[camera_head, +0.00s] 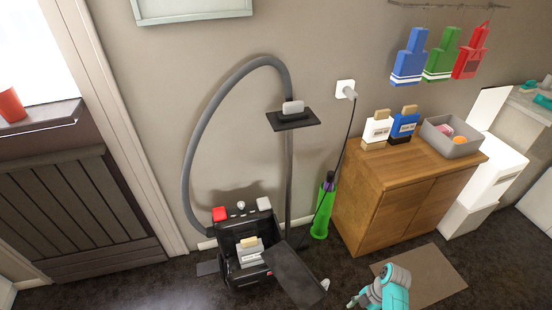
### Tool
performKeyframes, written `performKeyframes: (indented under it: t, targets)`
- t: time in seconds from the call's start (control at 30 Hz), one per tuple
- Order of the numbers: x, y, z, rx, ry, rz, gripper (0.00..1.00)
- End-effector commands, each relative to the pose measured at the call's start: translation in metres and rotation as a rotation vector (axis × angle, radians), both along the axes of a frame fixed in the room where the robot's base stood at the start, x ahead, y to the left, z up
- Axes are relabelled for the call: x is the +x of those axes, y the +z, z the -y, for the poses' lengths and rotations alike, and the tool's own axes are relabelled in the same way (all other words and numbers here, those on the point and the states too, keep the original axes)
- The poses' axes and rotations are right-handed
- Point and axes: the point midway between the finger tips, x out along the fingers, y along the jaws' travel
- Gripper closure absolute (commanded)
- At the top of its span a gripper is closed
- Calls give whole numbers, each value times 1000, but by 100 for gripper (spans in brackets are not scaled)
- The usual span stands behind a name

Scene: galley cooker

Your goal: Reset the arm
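Part of my arm (392,292), turquoise with a grey joint, shows at the bottom edge, right of the middle, above the dark floor and the front of a brown mat. The rest of it is cut off by the frame. I cannot make out any gripper fingertips, so whether my gripper is open, shut or holding something does not show. No other object touches the visible part of the arm.
A black vacuum cleaner (232,262) with its flap open stands left of my arm, its grey hose (200,140) rising behind. A green bottle-shaped object (323,212) stands beside the wooden cabinet (392,207). The brown mat (432,275) lies in front of the cabinet.

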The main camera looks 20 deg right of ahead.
Motion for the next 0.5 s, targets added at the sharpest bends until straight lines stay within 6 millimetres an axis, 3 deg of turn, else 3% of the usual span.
performKeyframes:
  t: [0.5]
  targets:
    - [-32, -29, -51, -132, -250, 46, 53]
